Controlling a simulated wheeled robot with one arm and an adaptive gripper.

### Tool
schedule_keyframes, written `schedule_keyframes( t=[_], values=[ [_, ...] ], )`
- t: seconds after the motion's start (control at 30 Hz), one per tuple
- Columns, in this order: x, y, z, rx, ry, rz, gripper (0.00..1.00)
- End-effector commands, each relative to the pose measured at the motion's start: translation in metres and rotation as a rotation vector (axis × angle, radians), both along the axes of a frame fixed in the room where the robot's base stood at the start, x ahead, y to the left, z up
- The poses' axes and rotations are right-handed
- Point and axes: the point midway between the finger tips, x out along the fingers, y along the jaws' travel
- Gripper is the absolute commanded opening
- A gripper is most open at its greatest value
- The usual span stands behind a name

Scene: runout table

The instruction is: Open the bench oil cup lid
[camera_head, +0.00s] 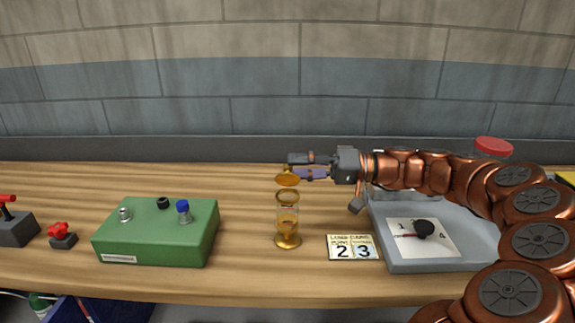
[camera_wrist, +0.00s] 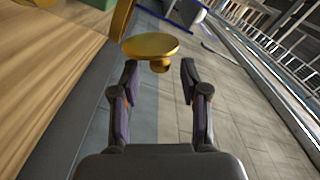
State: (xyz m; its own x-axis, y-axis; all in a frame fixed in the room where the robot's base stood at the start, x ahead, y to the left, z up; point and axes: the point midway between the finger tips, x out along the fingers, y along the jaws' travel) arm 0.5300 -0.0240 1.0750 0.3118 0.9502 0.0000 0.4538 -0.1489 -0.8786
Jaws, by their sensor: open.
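The bench oil cup (camera_head: 287,228) is a small brass-and-glass cup standing upright on the wooden bench. Its round brass lid (camera_head: 288,181) shows just above the cup's top ring and looks raised and tilted off it. In the wrist view the lid (camera_wrist: 150,46) is a gold disc with a small knob (camera_wrist: 160,67) on the side facing me. My gripper (camera_head: 292,167) reaches in from the right at lid height. In the wrist view my gripper (camera_wrist: 159,70) is open, with the knob between its fingertips and a gap on each side. The hinge is not clear.
A green box (camera_head: 155,235) with several knobs stands to the left. A number plate (camera_head: 353,247) lies right of the cup. A red knob (camera_head: 60,231) sits far left.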

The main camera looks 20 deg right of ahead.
Motion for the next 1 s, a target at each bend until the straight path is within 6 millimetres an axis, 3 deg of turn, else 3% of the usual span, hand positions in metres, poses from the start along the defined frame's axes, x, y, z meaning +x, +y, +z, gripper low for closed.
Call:
schedule_keyframes(
  t=[0.2, 0.47, 0.9, 1.0],
  values=[
    [0.006, 0.023, 0.000, 0.002, 0.001, 0.005, 0.45],
    [0.008, 0.025, 0.000, 0.001, 0.001, 0.004, 0.45],
    [0.008, 0.025, 0.000, 0.000, 0.000, 0.004, 0.00],
    [0.008, 0.025, 0.000, 0.000, 0.000, 0.004, 0.00]
  ],
)
